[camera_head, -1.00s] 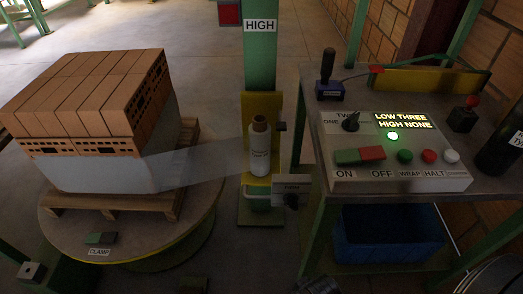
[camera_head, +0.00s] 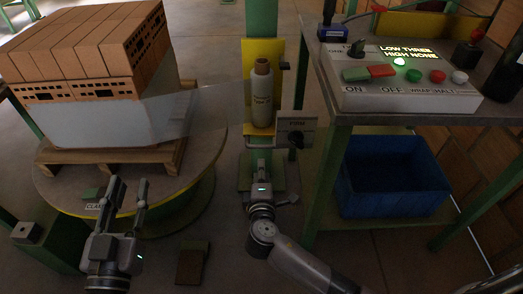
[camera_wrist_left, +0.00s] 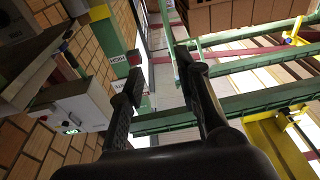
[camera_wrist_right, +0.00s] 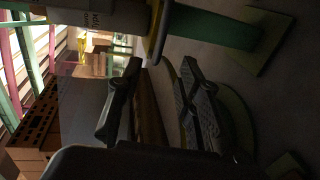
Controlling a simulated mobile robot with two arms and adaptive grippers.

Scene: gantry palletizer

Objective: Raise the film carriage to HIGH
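The film carriage is a yellow plate (camera_head: 277,53) on the green mast (camera_head: 262,15), carrying an upright cream film roll (camera_head: 262,98). Film runs left from it to the brick load. A grey box with a black knob (camera_head: 296,140) sits at the carriage's lower right. My right gripper (camera_head: 262,161) is just below the carriage, pointing up at it; in the right wrist view its fingers (camera_wrist_right: 160,72) are apart with nothing held. Whether it touches the carriage is unclear. My left gripper (camera_head: 129,183) is open and empty before the turntable. A HIGH label (camera_wrist_left: 116,60) shows in the left wrist view.
The brick stack (camera_head: 85,50) stands on a wooden pallet (camera_head: 110,168) on the round turntable (camera_head: 50,187) at left. A control panel (camera_head: 400,97) with a lit green lamp is on the right table, above a blue crate (camera_head: 390,183). A CLAMP pedal is by the turntable.

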